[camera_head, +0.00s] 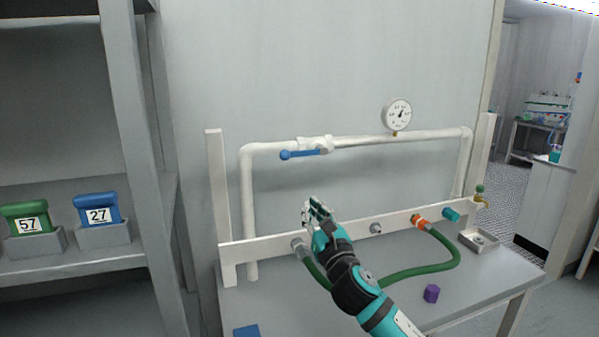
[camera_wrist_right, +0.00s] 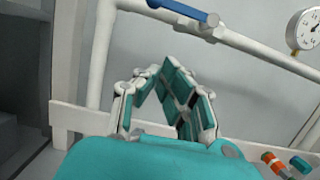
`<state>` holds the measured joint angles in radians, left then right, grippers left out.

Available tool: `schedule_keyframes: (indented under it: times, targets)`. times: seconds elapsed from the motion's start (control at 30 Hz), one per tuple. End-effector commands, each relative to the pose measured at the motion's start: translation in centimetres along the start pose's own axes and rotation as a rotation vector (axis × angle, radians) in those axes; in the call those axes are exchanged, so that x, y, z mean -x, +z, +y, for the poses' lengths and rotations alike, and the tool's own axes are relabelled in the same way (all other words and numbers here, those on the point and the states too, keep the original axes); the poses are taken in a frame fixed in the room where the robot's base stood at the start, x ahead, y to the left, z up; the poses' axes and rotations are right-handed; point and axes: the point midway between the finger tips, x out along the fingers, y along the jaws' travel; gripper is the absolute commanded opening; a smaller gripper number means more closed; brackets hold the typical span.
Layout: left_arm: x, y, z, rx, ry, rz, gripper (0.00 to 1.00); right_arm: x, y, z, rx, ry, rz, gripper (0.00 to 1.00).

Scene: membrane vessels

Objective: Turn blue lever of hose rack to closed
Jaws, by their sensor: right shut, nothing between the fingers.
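The blue lever (camera_head: 300,154) is on the white pipe of the hose rack (camera_head: 360,140), lying along the pipe with its round knob end to the left of the white valve body (camera_head: 315,143). In the right wrist view the blue lever (camera_wrist_right: 184,11) shows at the top edge, partly cut off. My right gripper (camera_head: 312,205) is shut and empty, below the lever and apart from it, in front of the wall. Its fingers (camera_wrist_right: 168,75) meet near their tips in the right wrist view. My left gripper is not in view.
A pressure gauge (camera_head: 397,114) stands on the pipe to the right. A green hose (camera_head: 440,262) with an orange coupling (camera_head: 419,222) hangs over the bench (camera_head: 490,290). A purple block (camera_head: 431,293) lies on the bench. A shelf with numbered bins (camera_head: 98,212) is at the left.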

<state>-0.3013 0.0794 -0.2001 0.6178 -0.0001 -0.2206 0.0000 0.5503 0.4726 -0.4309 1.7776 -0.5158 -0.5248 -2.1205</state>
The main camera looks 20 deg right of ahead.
Motion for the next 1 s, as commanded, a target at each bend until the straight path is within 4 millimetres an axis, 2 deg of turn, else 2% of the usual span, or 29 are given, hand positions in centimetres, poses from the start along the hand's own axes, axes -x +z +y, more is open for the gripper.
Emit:
schedule_keyframes:
  times: [0.5, 0.57, 0.7, 1.0]
  targets:
    - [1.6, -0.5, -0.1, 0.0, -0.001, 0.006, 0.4, -9.7, 0.1, 0.1, -0.011, -0.002, 0.003, 0.0]
    - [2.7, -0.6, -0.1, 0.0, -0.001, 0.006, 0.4, -9.8, 1.9, 0.0, -0.008, -0.001, -0.001, 0.0]
    - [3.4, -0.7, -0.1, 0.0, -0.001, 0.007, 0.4, -10.1, 3.2, -0.1, -0.009, -0.002, 0.002, 0.0]
    - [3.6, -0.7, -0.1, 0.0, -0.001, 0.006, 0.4, -10.2, 3.8, -0.1, -0.009, -0.002, 0.003, 0.0]
